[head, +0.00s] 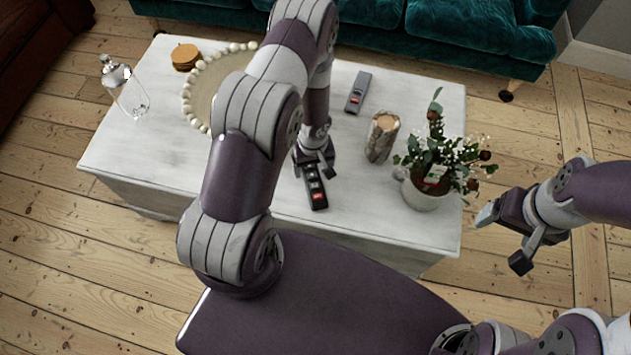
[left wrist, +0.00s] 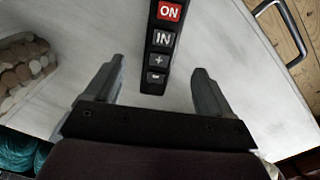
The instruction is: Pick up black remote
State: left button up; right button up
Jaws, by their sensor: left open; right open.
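A black remote (head: 318,197) with a red button lies on the white table, near its front edge. In the left wrist view the remote (left wrist: 165,38) shows a red ON key, an IN key and plus and minus keys. My left gripper (head: 314,164) is above the remote's far end, which it partly hides. In the left wrist view its open fingers (left wrist: 158,72) stand on either side of the remote's lower end, with a gap on each side. My right gripper (head: 504,238) is open and empty, off the table's right side.
A second, grey and dark remote (head: 358,92) lies farther back on the white table (head: 150,150). A wooden log holder (head: 382,137) and a potted plant (head: 425,190) stand to the right. A beaded tray (head: 205,92) and glass ornament (head: 128,90) are left. A teal sofa (head: 470,30) stands behind.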

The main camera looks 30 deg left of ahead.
aim_at(313, 179)
pick_arm(q)
notch_tip(313, 179, down, 7)
jog(key=shift+w+a+b, duration=0.15)
jog(key=shift+b, duration=1.05)
jog(key=shift+r, duration=0.1)
jog(key=c, duration=1.2)
